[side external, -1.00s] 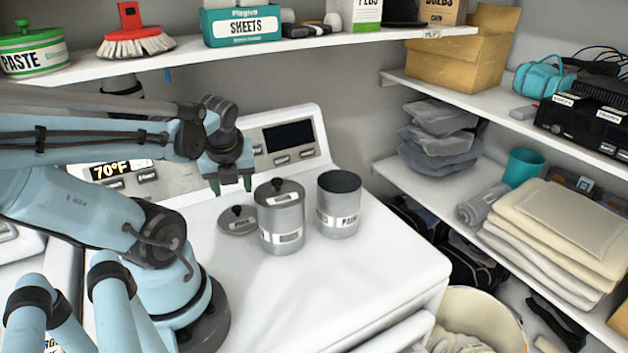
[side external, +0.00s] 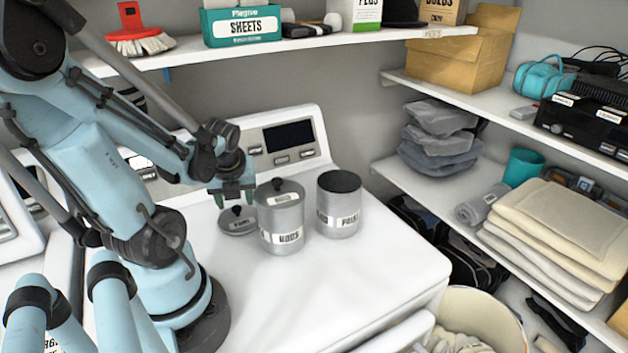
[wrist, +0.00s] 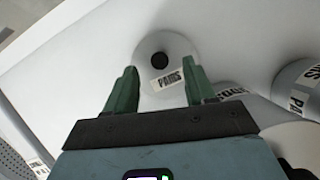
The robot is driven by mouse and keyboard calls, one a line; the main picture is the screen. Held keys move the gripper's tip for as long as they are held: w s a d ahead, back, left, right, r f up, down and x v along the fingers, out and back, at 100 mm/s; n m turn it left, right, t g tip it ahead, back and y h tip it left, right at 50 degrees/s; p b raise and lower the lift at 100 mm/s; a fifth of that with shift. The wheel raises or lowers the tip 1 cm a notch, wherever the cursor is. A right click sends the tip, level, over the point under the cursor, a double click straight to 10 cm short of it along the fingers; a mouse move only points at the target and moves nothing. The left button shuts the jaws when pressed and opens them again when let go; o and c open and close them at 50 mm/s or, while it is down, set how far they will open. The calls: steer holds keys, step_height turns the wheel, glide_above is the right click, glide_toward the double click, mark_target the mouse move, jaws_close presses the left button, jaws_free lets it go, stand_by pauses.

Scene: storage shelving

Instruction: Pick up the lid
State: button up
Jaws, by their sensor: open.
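A loose round grey lid (side external: 238,221) with a black knob lies flat on the white appliance top, left of two grey canisters. The lid also shows in the wrist view (wrist: 178,53), with its knob and a printed label facing up. My gripper (side external: 233,197) is open and empty, with its green fingers pointing down just above the lid. In the wrist view, the two fingers (wrist: 161,75) appear on either side of the lid, with the knob between them and beyond the tips. Exact height above the lid is hard to tell.
A lidded canister (side external: 281,218) stands just right of the loose lid. An open-looking canister (side external: 339,207) stands right of that. The control panel (side external: 288,140) rises behind, with a loaded shelf (side external: 300,49) above. The appliance top (side external: 350,275) is clear at front right.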

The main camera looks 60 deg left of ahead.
mark_target(236, 207)
steer(key=shift+x, duration=1.55)
jaws_close()
steer(key=shift+r, duration=0.15)
